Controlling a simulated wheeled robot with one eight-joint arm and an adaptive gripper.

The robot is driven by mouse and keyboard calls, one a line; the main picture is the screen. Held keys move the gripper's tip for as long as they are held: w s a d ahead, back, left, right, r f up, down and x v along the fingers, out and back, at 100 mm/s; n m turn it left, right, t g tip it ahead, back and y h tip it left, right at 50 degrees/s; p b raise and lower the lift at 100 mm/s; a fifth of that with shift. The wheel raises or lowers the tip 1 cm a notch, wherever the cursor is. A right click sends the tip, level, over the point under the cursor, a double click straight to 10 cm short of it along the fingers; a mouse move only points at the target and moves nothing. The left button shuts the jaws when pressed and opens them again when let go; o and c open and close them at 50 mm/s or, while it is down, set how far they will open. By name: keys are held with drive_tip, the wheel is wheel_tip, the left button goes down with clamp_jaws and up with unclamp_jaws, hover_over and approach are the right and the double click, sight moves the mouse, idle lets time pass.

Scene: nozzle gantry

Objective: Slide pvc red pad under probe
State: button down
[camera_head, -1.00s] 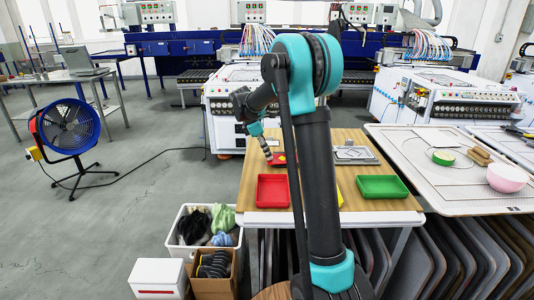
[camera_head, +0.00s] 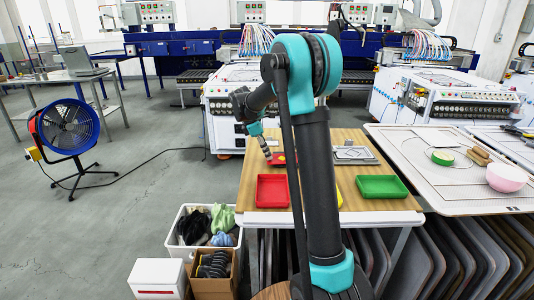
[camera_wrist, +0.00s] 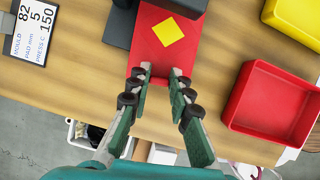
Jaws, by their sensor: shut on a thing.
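The red pad (camera_wrist: 163,52), with a yellow diamond on its face, lies flat on the wooden table in the wrist view. In the head view the red pad (camera_head: 284,158) shows only in part beside my gripper (camera_head: 268,155). In the wrist view my gripper (camera_wrist: 159,72) has its fingertips on either side of the pad's near end and is shut on it. A dark block (camera_wrist: 187,6) covers the pad's far end at the top edge. Another dark block (camera_wrist: 119,22) stands left of the pad. I cannot tell which part is the probe.
A red tray (camera_wrist: 273,105) lies right of the pad, with a yellow tray (camera_wrist: 297,18) beyond it. A label card (camera_wrist: 32,30) lies at the left. A green tray (camera_head: 382,188) sits at the table's right. Bare wood lies left of my gripper.

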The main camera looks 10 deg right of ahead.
drive_tip(key=shift+f, duration=0.4)
idle(0.4)
drive_tip(key=c, duration=1.3)
unclamp_jaws()
drive_tip(key=shift+r, duration=0.1)
drive_tip(key=shift+r, duration=3.4)
